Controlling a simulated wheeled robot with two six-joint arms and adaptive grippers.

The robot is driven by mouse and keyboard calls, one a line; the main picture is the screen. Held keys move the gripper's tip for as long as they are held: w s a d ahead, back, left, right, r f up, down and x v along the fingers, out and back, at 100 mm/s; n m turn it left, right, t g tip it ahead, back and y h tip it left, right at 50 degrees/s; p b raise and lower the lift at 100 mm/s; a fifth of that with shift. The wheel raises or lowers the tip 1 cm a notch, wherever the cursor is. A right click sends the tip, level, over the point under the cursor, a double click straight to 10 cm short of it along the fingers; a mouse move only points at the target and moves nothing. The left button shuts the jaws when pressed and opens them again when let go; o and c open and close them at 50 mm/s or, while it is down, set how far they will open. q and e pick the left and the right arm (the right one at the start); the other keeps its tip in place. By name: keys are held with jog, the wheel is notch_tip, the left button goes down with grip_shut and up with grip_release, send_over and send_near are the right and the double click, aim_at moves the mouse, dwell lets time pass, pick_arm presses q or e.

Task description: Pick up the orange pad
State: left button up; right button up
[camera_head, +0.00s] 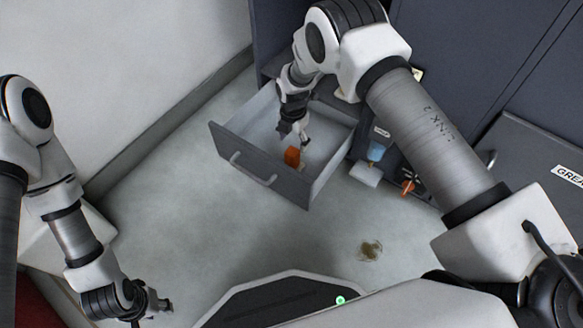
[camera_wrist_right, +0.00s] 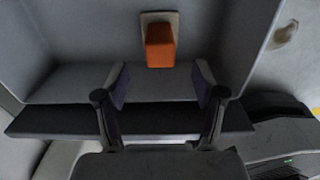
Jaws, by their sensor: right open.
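The orange pad (camera_head: 292,156) lies inside the open drawer (camera_head: 262,177), near its front panel. In the right wrist view the orange pad (camera_wrist_right: 160,46) is a small block on a pale plate on the drawer floor, ahead of the fingers. My right gripper (camera_head: 293,132) reaches down into the drawer, just behind the pad in the head view. Its fingers (camera_wrist_right: 160,88) are spread apart with nothing between them. My left gripper (camera_head: 163,305) is low at the left, away from the drawer; its finger opening is too small to tell.
The drawer's walls and front panel with its handle (camera_head: 252,170) surround the pad. Right of it are a blue-topped dispenser (camera_head: 375,152) and an orange knob (camera_head: 407,187) on the dark cabinet.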

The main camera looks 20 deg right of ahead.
aim_at(293, 151)
notch_tip(293, 151, down, 6)
jog(key=b, duration=0.3)
jog(key=shift+a+b, duration=0.1)
jog(key=shift+b, duration=0.25)
jog(key=shift+r, duration=0.15)
jog(key=shift+c, duration=0.6)
jog(key=shift+s, duration=0.1)
grip_shut()
notch_tip(293, 151, up, 9)
jog(key=p, duration=0.5)
jog(key=shift+r, duration=0.15)
jog(key=shift+r+p, duration=0.35)
jog(key=shift+r, duration=0.1)
jog(key=shift+f, duration=0.1)
